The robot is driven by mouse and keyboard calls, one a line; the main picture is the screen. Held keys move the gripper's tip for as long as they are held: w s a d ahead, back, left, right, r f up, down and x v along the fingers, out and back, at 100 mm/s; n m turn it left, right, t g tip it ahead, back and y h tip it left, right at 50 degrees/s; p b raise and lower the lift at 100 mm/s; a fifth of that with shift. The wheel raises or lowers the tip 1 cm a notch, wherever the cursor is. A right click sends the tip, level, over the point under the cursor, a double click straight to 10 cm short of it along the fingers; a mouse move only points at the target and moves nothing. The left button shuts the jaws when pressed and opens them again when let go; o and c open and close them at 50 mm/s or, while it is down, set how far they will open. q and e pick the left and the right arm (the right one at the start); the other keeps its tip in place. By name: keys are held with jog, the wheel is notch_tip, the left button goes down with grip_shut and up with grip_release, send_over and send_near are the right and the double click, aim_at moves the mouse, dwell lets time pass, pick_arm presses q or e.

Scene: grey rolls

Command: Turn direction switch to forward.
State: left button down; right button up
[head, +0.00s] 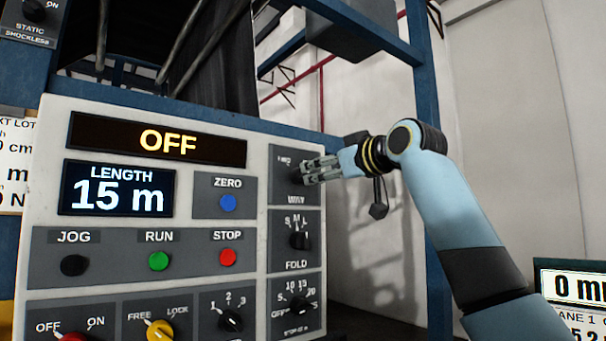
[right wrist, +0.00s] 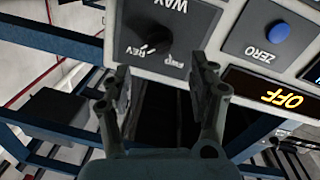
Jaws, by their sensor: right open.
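The direction switch is a black knob labelled WAY on a grey plate (head: 284,160) at the upper right of the control panel. In the head view my right gripper (head: 308,171) is in front of it and hides most of the knob. In the right wrist view the knob (right wrist: 157,40) shows upside down, with REV and FWD marks beside it. Its light pointer line seems to lean toward REV. My right gripper (right wrist: 162,78) is open, its two fingers apart on either side below the knob; no contact is visible. My left gripper is not in view.
The FOLD knob (head: 300,240) sits just below the WAY plate. The blue ZERO button (head: 228,203) and red STOP button (head: 228,257) are to its left. The display (head: 158,139) reads OFF. A blue frame post (head: 428,90) stands right of the panel.

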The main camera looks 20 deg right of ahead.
aim_at(305, 174)
jog(key=p+x, duration=0.1)
jog(key=x, duration=0.6)
jog(key=shift+w+a+p, duration=0.1)
jog(key=shift+w+p, duration=0.1)
jog(key=shift+p, duration=0.2)
jog(key=shift+w, duration=0.35)
jog(key=shift+a, duration=0.1)
jog(key=c, duration=1.1)
jog(key=shift+f, duration=0.1)
jog(key=shift+c, duration=0.2)
